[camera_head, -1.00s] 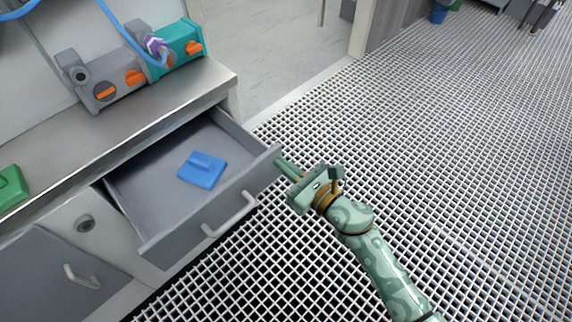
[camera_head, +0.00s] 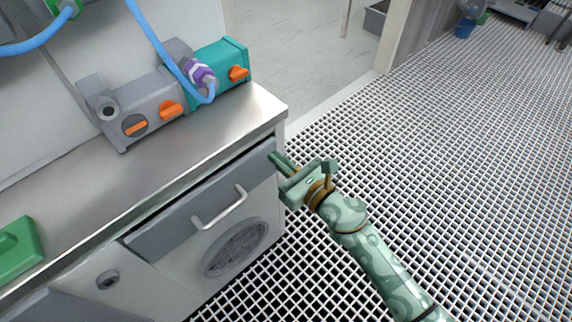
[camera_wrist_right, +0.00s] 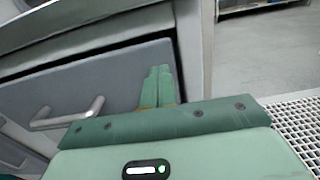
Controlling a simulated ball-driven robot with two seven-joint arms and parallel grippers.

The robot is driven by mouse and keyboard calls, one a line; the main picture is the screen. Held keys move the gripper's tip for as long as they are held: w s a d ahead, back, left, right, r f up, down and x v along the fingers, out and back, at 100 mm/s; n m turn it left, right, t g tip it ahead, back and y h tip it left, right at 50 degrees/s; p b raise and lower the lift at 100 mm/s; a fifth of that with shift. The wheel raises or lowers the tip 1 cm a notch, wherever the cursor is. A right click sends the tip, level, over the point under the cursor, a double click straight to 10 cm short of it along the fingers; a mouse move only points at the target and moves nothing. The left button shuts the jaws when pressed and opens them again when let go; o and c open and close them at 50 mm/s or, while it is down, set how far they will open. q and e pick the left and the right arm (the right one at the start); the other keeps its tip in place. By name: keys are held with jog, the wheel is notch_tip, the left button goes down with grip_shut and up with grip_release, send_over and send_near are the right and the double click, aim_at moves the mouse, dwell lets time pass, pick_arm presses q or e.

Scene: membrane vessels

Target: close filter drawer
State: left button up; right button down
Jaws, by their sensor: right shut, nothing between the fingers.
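The filter drawer (camera_head: 165,232) is a grey front with a silver bar handle (camera_head: 219,207), under the steel worktop at the left. It is pushed in nearly flush, with a dark gap along its top edge; its inside is hidden. In the right wrist view the drawer front (camera_wrist_right: 90,90) and handle (camera_wrist_right: 68,116) fill the left. My right gripper (camera_head: 277,160) is shut and empty, its fingertips at the right end of the drawer front. The fingers (camera_wrist_right: 158,86) also show in the wrist view, against or very near the front; contact is unclear. My left gripper is not in view.
On the steel worktop (camera_head: 180,150) stand a grey unit (camera_head: 140,110) and a teal unit (camera_head: 220,72) with orange knobs and a blue hose. A green block (camera_head: 18,250) lies at the left. The grating floor (camera_head: 440,180) at the right is clear.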

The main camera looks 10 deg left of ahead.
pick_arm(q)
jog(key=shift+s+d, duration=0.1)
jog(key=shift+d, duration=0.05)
pick_arm(e)
jog(key=shift+w+a+r, duration=0.1)
jog(key=shift+r, duration=0.15)
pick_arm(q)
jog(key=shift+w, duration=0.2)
pick_arm(e)
jog(key=shift+r, duration=0.15)
pick_arm(q)
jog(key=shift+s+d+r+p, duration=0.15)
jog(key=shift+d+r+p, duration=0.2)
jog(key=shift+p, duration=0.4)
pick_arm(e)
jog(key=v, duration=1.6)
jog(key=shift+s+d+f, duration=0.25)
jog(key=shift+f, duration=0.2)
